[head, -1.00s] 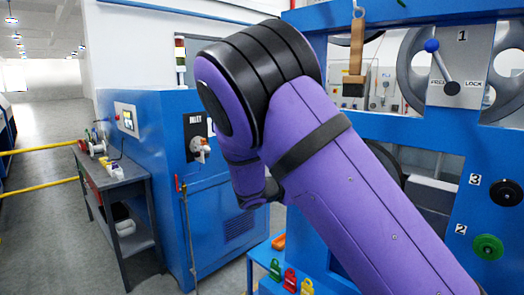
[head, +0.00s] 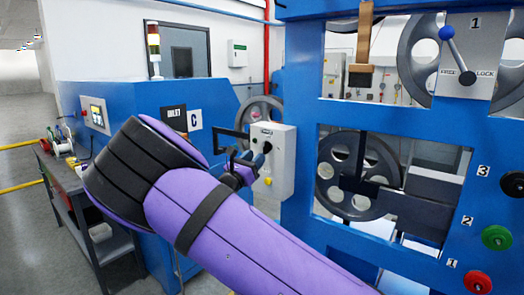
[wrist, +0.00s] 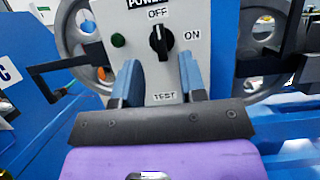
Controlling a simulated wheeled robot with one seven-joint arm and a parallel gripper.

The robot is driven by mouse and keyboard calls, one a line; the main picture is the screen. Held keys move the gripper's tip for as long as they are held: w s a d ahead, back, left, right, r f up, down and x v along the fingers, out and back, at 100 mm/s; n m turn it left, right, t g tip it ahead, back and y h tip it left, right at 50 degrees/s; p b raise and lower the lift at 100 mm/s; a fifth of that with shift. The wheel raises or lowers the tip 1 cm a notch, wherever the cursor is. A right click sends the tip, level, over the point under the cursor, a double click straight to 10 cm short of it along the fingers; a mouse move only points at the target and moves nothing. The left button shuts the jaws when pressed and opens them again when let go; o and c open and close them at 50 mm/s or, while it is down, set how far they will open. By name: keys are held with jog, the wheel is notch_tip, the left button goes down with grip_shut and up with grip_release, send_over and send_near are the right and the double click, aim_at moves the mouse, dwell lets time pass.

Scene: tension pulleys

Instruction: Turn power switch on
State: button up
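The power switch is a black rotary knob (wrist: 161,42) on a light grey box (wrist: 205,22), seen in the wrist view. Labels OFF above, ON to the right and TEST below surround it. The knob stands upright, with its handle toward OFF. A dark green lamp (wrist: 118,40) sits to its left. The box also shows in the head view (head: 285,165). My gripper (wrist: 160,62) is open, its two blue fingers apart below and either side of the knob, with nothing visible between them. In the head view my gripper (head: 250,165) is in front of the box and hides part of its face.
A blue frame (head: 300,215) with pulleys (head: 355,175) stands right of the box. A black bracket (head: 228,135) juts out left of it. A blue cabinet (head: 130,120) and a grey workbench (head: 85,200) stand at left. Open floor lies far left.

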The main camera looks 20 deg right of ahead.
aim_at(264, 148)
jog(key=shift+x, duration=2.4)
grip_shut()
